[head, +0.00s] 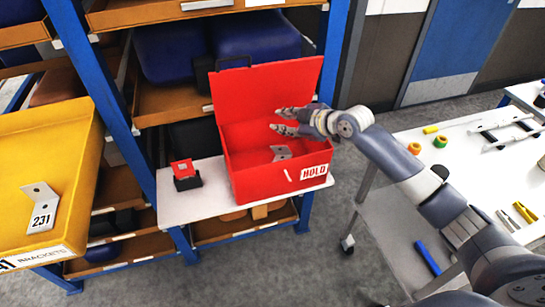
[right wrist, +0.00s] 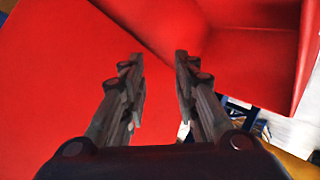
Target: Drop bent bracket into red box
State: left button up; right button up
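The red box (head: 262,184) stands on a white shelf with its lid (head: 265,92) raised and a HOLD label on its front. A grey bent bracket (head: 281,152) lies inside the box, partly hidden by the front wall. My right gripper (head: 278,120) is above the box opening, in front of the lid, with its fingers apart and nothing between them. The right wrist view also shows the open, empty fingers (right wrist: 156,62) against red surfaces. Another bent bracket, tagged 231 (head: 41,208), lies in the yellow bin (head: 62,137) at the left. My left gripper is not in view.
A small red and black object (head: 185,174) stands on the white shelf (head: 190,208) left of the box. A blue-framed rack (head: 105,95) stands behind. At the right, a white table (head: 470,165) holds tape rolls and small parts. Grey floor lies between.

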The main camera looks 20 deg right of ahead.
jog(key=v, duration=1.2)
jog(key=shift+a+f, duration=0.1)
